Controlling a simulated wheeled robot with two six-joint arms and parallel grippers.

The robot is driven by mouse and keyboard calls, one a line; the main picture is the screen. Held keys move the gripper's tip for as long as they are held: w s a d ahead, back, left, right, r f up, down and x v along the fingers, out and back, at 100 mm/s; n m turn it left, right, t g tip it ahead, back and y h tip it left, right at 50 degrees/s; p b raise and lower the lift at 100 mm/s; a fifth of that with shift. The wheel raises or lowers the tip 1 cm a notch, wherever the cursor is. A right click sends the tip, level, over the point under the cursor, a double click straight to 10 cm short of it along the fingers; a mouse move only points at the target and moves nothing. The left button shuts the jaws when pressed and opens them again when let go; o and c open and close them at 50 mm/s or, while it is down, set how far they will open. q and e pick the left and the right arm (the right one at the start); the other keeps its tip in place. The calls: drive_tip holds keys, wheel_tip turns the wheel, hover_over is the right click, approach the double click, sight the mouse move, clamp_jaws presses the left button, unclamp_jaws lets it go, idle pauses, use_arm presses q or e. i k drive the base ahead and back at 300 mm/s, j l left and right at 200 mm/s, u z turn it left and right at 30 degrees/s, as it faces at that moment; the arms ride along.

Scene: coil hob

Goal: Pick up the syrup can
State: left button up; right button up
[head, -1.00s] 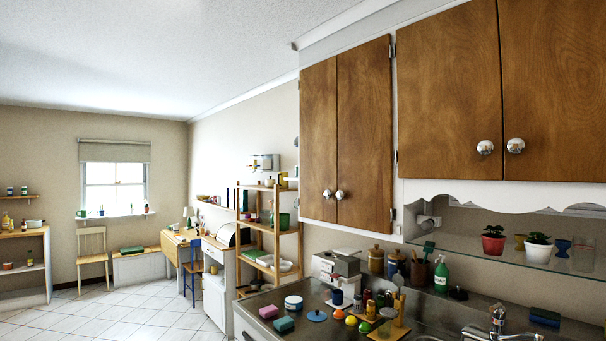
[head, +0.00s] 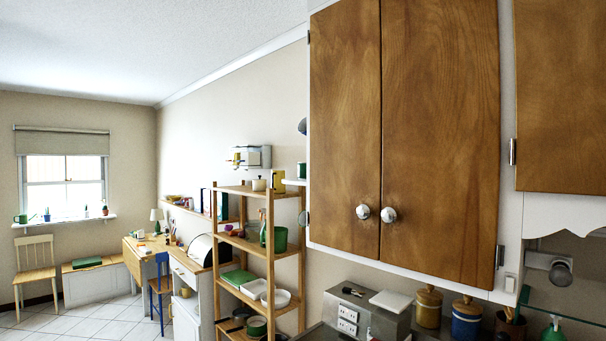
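I cannot pick out a syrup can for certain in the head view. A small yellow can-like item (head: 278,181) stands at the right end of the top board of the wooden shelf rack (head: 245,189). It is too small to tell what it is. Neither of my grippers is in view.
Wooden wall cabinets (head: 440,130) fill the right side. Tiled floor (head: 100,325) is clear at lower left.

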sight(302, 165)
drive_tip(key=i, duration=0.1)
drive_tip(key=i+j+u, duration=0.15)
drive_tip(key=j, duration=0.2)
drive_tip(key=j+u, duration=0.15)
drive_tip(key=j, duration=0.2)
drive_tip(key=i+j+u, duration=0.2)
drive_tip(key=j, duration=0.15)
drive_tip(key=i+j+u, duration=0.15)
drive_tip(key=j, duration=0.15)
drive_tip(key=i+j+u, duration=0.2)
drive_tip(key=i, duration=0.3)
drive_tip(key=i+j+u, duration=0.2)
drive_tip(key=i, duration=0.3)
drive_tip(key=i+j+u, duration=0.2)
drive_tip(key=i, duration=0.35)
drive_tip(key=i+l+z, duration=0.15)
drive_tip(key=i+z, duration=0.55)
drive_tip(key=z, duration=0.25)
drive_tip(key=i+j+z, duration=0.1)
drive_tip(key=i+z, duration=0.35)
drive_tip(key=i+j+z, duration=0.25)
drive_tip(key=z, duration=0.2)
